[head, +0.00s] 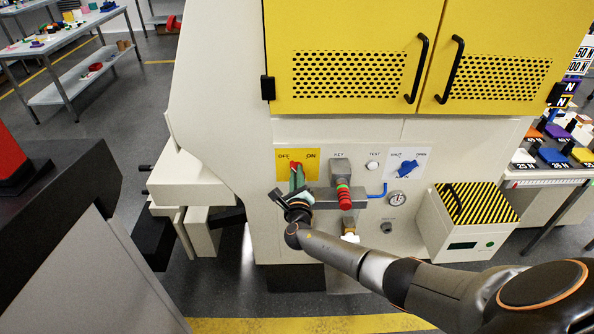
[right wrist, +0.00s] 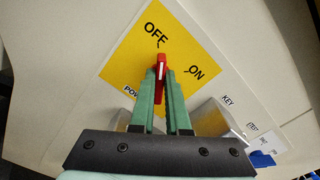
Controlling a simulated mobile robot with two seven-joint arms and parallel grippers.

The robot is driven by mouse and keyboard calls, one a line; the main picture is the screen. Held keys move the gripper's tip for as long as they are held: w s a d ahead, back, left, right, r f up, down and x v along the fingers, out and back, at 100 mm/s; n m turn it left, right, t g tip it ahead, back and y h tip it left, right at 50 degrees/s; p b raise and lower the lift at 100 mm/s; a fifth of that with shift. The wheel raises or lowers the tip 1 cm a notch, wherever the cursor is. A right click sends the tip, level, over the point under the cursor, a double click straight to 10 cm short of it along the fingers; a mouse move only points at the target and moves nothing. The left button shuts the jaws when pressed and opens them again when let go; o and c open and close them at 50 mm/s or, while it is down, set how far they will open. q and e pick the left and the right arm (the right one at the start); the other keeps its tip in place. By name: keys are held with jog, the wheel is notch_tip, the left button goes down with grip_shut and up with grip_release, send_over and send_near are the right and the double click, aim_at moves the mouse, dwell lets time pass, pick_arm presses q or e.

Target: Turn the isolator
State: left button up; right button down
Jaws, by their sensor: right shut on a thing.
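The isolator is a red handle (right wrist: 161,66) with a white line, on a yellow plate (right wrist: 130,72) marked OFF and ON. In the right wrist view the handle points at the OFF mark. The yellow plate also shows in the head view (head: 312,169), on the front of the cream machine. My right gripper (right wrist: 161,88) has its green fingers closed on both sides of the red handle. It also shows in the head view (head: 296,173), reaching up from below. The fingers hide the handle's lower part. My left gripper is in neither view.
Right of the isolator are a KEY switch (head: 340,170) with red rings below, a TEST button (head: 373,166) and a blue knob (head: 407,168). A striped box (head: 475,203) juts out at the lower right. Yellow doors (head: 345,60) with black handles are above.

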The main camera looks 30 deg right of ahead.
jog(key=shift+n, duration=0.7)
jog(key=shift+f+p, duration=0.1)
jog(key=shift+p, duration=0.25)
jog(key=c, duration=0.9)
grip_release()
jog(key=shift+s+a, duration=0.2)
jog(key=shift+s, duration=0.05)
jog(key=p+v, duration=0.2)
jog(key=v, duration=1)
